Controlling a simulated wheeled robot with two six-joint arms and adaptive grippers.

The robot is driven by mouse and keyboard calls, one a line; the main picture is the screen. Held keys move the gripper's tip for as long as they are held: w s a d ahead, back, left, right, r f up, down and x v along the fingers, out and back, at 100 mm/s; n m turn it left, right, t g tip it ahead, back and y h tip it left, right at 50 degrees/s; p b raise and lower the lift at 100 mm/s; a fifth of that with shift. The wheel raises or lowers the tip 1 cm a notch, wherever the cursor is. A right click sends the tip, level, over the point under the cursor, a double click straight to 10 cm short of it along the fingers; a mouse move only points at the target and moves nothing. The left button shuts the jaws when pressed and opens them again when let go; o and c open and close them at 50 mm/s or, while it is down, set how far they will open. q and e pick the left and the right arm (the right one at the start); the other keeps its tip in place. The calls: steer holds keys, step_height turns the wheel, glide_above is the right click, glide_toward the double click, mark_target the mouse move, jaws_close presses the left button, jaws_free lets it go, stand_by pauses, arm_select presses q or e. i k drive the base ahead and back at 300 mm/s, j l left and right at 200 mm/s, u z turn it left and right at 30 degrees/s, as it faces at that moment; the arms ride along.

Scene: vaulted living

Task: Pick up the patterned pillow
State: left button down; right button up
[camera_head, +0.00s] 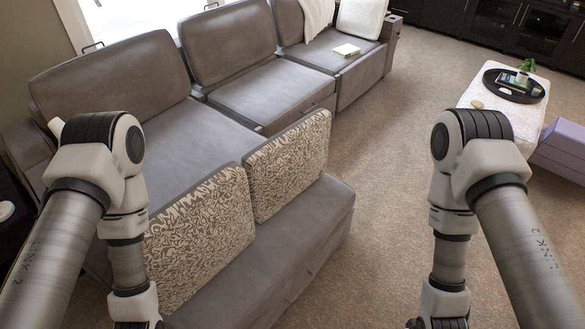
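Two patterned pillows with beige and dark scroll designs stand on edge on the grey sofa (275,262). The nearer patterned pillow (202,238) is larger in view, and its left edge is partly hidden behind my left arm. The farther patterned pillow (288,165) stands beside it to the upper right. My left arm comes down at the left, close to the nearer pillow in the picture. My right arm comes down at the right, over the carpet and apart from both pillows. Both grippers are cut off at the bottom edge, so their fingertips do not show.
The grey sofa continues to the back with a white pillow (361,17), a white throw (317,18) and a book (346,50). A low table (480,97) with a black tray (497,83) and a purple block (562,150) stand at the right. Open carpet (390,140) lies between.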

mark_target(280, 167)
steer(key=i+l, duration=1.45)
